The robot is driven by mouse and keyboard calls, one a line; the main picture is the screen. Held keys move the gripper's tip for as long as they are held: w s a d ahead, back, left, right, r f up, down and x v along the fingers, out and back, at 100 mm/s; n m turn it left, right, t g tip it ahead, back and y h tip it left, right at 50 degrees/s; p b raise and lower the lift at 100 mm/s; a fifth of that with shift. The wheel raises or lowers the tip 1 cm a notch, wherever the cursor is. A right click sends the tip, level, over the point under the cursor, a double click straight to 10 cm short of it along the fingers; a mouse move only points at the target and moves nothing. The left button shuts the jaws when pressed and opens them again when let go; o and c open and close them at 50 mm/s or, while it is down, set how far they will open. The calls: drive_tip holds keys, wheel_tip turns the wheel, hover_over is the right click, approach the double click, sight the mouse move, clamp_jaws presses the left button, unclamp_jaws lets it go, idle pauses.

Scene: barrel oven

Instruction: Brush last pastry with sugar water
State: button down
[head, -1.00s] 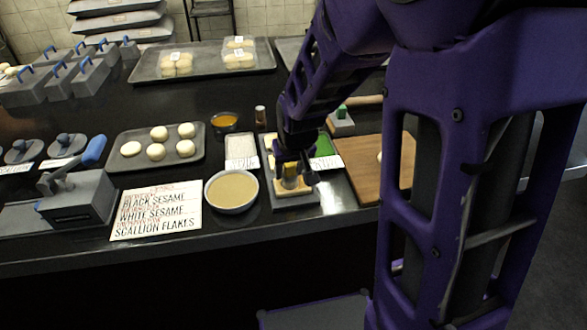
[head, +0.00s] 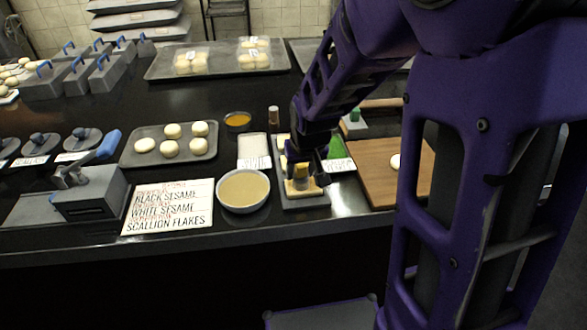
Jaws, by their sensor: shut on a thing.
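My gripper (head: 307,172) is shut on a small yellowish thing, likely a brush (head: 300,171), pointing down. It is low over a flat tan pastry (head: 302,191) on a grey tray (head: 306,203). The gripper and brush hide part of the pastry; I cannot tell whether the brush touches it. A bowl of pale tan liquid (head: 243,189), possibly the sugar water, stands just left of the tray. A smaller bowl of orange liquid (head: 237,120) stands farther back.
A tray of round dough pieces (head: 186,157) lies left of the small bowl. A white tray (head: 252,150) and a brown bottle (head: 273,118) stand close behind my gripper. A wooden board (head: 376,170) with a dough piece lies right. A sign (head: 168,207) lies at the counter's front.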

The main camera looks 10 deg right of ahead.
drive_tip(key=shift+d, duration=0.4)
drive_tip(key=shift+d, duration=0.1)
drive_tip(key=shift+d+f, duration=0.2)
drive_tip(key=shift+d, duration=1.2)
drive_tip(key=shift+s, duration=0.1)
drive_tip(key=shift+r, duration=0.1)
drive_tip(key=shift+r+p, duration=2.1)
drive_tip(key=shift+r, duration=0.95)
